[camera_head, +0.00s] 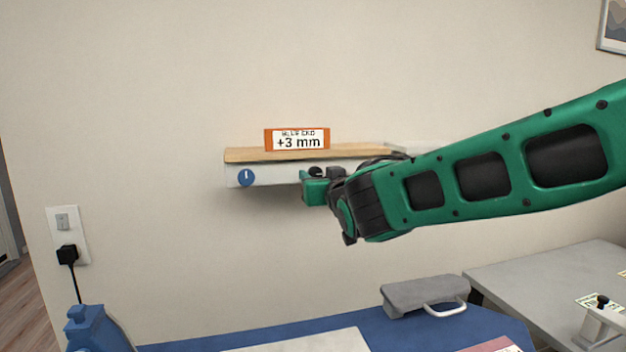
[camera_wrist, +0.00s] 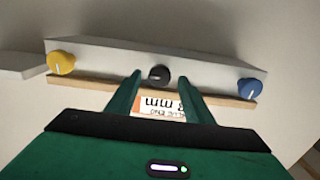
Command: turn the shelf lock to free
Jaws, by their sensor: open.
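A wooden shelf (camera_head: 240,155) with a pale front rail is fixed to the wall. The rail carries a blue knob (camera_head: 246,177) with a white mark near upright, a black knob (camera_wrist: 158,75) in the middle, and a yellow knob (camera_wrist: 61,63). My arm hides the yellow knob in the head view. My gripper (camera_wrist: 160,77) is open, its fingers either side of the black knob in the wrist view, with no clear contact. In the head view my gripper (camera_head: 316,186) is at the rail's front. Which knob is the lock is not labelled; the black knob's mark is unclear.
An orange-framed card (camera_head: 297,140) reading "BLUE END +3 mm" stands on the shelf. Below are a blue-topped surface (camera_head: 390,335), a grey case (camera_head: 425,293) with a pale handle, and a grey table (camera_head: 560,275). The wall left of the shelf is clear down to a socket (camera_head: 67,235).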

